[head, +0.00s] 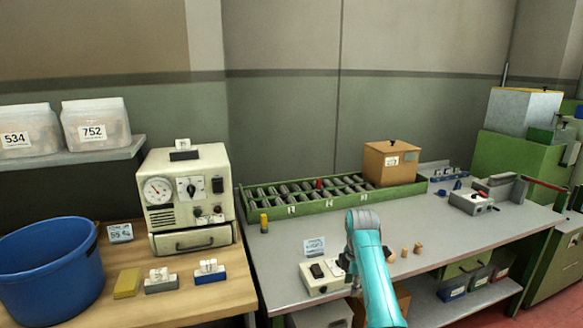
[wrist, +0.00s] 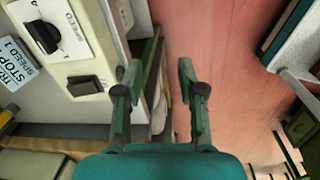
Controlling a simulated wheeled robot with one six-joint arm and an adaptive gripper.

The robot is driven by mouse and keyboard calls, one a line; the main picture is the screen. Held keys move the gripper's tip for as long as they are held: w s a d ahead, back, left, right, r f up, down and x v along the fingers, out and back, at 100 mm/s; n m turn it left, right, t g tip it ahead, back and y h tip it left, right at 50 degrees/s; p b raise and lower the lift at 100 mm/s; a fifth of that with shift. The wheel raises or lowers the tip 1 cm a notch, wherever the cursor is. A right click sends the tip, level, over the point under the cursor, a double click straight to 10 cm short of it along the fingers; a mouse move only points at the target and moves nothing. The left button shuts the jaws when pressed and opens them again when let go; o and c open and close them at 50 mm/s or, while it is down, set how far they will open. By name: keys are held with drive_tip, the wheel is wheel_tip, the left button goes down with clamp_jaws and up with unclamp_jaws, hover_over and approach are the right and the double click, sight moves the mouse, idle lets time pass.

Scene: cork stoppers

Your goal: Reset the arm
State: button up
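My teal arm (head: 372,268) rises from the bottom edge in the head view, in front of the grey bench. Its grey rounded joint is at the top, and my gripper cannot be made out there. In the wrist view my gripper (wrist: 157,82) is open, with its two dark green fingers well apart and nothing between them. Below and beyond the fingers are the bench edge and the reddish floor (wrist: 235,70). A control box with a black knob (wrist: 42,38) and a black switch is just left of the left finger.
Small corks (head: 418,248) stand on the grey bench (head: 300,240) right of my arm. A small control box (head: 325,277) is close on its left. A green roller tray (head: 340,203) with a brown box (head: 393,163) lies behind. A blue bucket (head: 50,270) is far left.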

drive_tip(key=s+f+m+t, duration=0.2)
drive_tip(key=s+f, duration=0.3)
drive_tip(key=f, duration=0.6)
drive_tip(key=s+f+m+t, duration=0.1)
drive_tip(key=s+f+m, duration=0.35)
drive_tip(key=f, duration=0.75)
drive_tip(key=s+f+m+t, duration=0.2)
drive_tip(key=s+f, duration=0.2)
drive_tip(key=s, duration=0.7)
drive_tip(key=s+f+m+t, duration=0.15)
drive_tip(key=s+f, duration=0.35)
drive_tip(key=s, duration=0.6)
drive_tip(key=s+r+m+t, duration=0.2)
drive_tip(key=s+r+m, duration=0.15)
drive_tip(key=s, duration=0.75)
drive_tip(key=s+r+m+t, duration=0.2)
drive_tip(key=s+r, duration=0.3)
drive_tip(key=s, duration=0.5)
drive_tip(key=s+r+m+t, duration=0.1)
drive_tip(key=s+r+m, duration=0.1)
drive_tip(key=s+r, duration=0.5)
drive_tip(key=s+r+m+t, duration=0.2)
drive_tip(key=s+r, duration=0.5)
drive_tip(key=r, duration=0.8)
drive_tip(key=shift+d+m, duration=0.2)
drive_tip(key=shift+m, duration=0.15)
